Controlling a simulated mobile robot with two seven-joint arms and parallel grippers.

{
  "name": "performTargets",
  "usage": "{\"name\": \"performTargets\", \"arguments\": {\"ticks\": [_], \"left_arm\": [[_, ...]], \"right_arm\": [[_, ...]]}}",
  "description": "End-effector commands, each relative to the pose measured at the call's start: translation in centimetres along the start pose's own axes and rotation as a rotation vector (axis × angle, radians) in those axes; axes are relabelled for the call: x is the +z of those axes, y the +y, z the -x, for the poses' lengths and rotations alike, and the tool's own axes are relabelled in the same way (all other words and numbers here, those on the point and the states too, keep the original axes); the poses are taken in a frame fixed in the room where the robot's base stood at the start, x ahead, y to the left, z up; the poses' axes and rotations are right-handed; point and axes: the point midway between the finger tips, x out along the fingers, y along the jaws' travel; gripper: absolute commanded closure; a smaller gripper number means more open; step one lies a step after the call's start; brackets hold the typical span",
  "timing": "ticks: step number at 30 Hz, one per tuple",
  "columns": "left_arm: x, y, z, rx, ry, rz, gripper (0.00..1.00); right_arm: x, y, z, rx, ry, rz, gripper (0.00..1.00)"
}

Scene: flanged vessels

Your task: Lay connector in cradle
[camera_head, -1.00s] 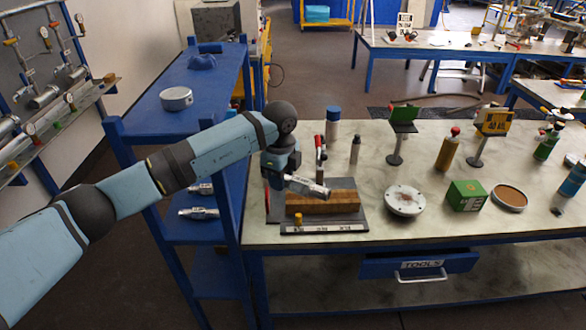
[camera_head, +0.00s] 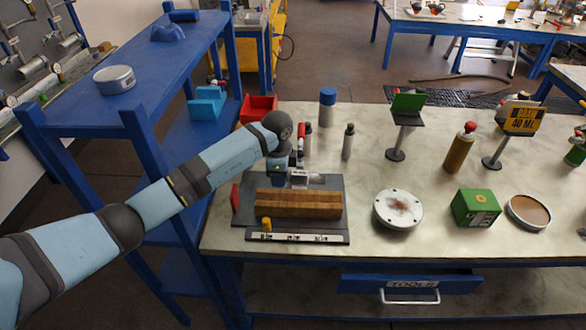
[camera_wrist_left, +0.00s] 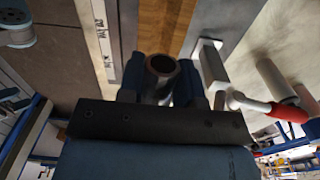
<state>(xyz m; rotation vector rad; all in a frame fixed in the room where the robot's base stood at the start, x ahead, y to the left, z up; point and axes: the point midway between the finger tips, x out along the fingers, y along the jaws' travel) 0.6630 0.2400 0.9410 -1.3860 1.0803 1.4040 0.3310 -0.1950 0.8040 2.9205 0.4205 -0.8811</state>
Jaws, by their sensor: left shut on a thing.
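The cradle is a brown wooden block (camera_head: 298,204) on a dark base plate (camera_head: 335,222) at the bench's left end. It also shows in the wrist view (camera_wrist_left: 165,28). My left gripper (camera_head: 282,174) is low at the block's back edge, left of its middle. In the wrist view the left gripper (camera_wrist_left: 163,88) is shut on the connector (camera_wrist_left: 158,76), a metal tube whose open, brownish end faces the camera. The tube's far part is hidden, and I cannot tell whether it touches the block. My right gripper is not in view.
A clamp with a red handle (camera_head: 301,132) stands behind the block; it is close on the right in the wrist view (camera_wrist_left: 285,112). A labelled strip (camera_head: 297,237) lies along the plate's front. A white flanged disc (camera_head: 398,209) and green box (camera_head: 477,208) stand to the right.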

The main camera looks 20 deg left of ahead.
Motion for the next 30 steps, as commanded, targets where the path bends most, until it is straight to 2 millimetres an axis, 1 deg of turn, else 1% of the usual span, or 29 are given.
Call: {"name": "performTargets", "arguments": {"ticks": [4,11,24,30], "left_arm": [[0.7,0.0,-0.6,0.0,0.001,0.023,1.0],[0.7,0.0,-1.4,0.0,0.001,0.026,1.0],[0.6,0.0,-5.5,0.0,0.001,0.025,1.0],[0.7,0.0,-6.8,0.0,0.001,0.026,1.0]], "right_arm": [[0.1,0.0,-0.1,-0.001,0.001,0.0,0.38],[0.8,-0.1,-0.4,-0.003,-0.003,-0.003,0.38],[3.4,-0.3,-2.3,-0.006,-0.023,-0.029,0.38],[3.7,-0.2,-2.8,-0.006,-0.027,-0.044,0.38]]}}
